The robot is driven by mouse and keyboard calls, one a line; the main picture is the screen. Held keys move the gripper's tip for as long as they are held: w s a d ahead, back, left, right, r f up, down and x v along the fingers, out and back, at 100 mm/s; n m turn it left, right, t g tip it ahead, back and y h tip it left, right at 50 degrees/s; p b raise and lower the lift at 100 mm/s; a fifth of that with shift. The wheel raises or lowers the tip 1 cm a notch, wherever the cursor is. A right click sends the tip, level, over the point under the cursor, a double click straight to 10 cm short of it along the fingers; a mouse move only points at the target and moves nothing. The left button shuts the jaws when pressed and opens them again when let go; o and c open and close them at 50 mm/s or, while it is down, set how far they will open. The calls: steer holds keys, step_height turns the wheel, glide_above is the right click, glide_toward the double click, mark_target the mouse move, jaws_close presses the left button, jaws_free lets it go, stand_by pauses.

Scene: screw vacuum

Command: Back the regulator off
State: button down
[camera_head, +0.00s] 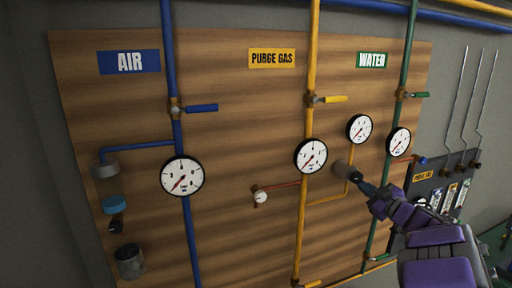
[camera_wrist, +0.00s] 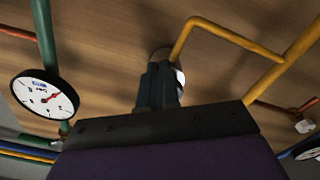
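The regulator is a grey-brown round knob (camera_head: 343,168) on the yellow purge gas branch line, below a round white gauge (camera_head: 360,129). My gripper (camera_head: 360,184) points at the knob from the lower right, its tips at or very near it. In the wrist view the dark fingers (camera_wrist: 160,84) are close together, with the rounded top of the knob (camera_wrist: 161,54) just beyond them. A pale, shiny patch shows at the right finger's side. I cannot tell whether the fingers hold the knob or only touch it.
The main purge gas gauge (camera_head: 311,156) is left of the knob. The water gauge (camera_head: 399,142) and green pipe (camera_head: 382,200) are close on the right. A dark rack with rods (camera_head: 424,183) stands at right.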

steer(key=shift+d+r+p, duration=0.1)
steer(key=shift+r+p, duration=0.1)
steer(key=shift+p, duration=0.15)
steer(key=shift+d+f, duration=0.1)
steer(key=shift+f, duration=0.05)
steer(key=v, duration=0.3)
steer(key=p+v, duration=0.1)
steer(key=v, duration=0.2)
steer(key=shift+w+d+f, duration=0.1)
steer(key=shift+d+f, duration=0.05)
steer(key=shift+f, duration=0.1)
stand_by(0.3)
